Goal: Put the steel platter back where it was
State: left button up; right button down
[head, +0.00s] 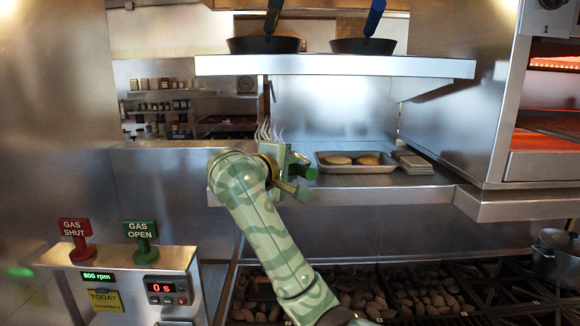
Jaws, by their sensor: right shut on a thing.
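The steel platter (357,169) is a shallow rectangular tray with two round brown patties (338,160) in it. It is level at the lower steel shelf, right of my right gripper. My right gripper (305,180) is at the platter's left end and appears shut on its edge. The exact contact is partly hidden by the gripper's own body. I cannot tell whether the platter rests on the shelf or is slightly above it. My left gripper is not in view.
A small stack of pale pieces (412,162) is just right of the platter. An upper shelf (335,66) with two dark pans (362,46) overhangs. A hot oven (548,130) stands at right. Below is a bed of brown stones (400,290); a gas control box (130,262) is at left.

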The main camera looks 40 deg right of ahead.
jog(key=c, duration=1.2)
grip_release()
jog(key=shift+a, duration=0.1)
jog(key=shift+c, duration=0.2)
jog(key=b+v, duration=0.3)
jog(key=v, duration=0.9)
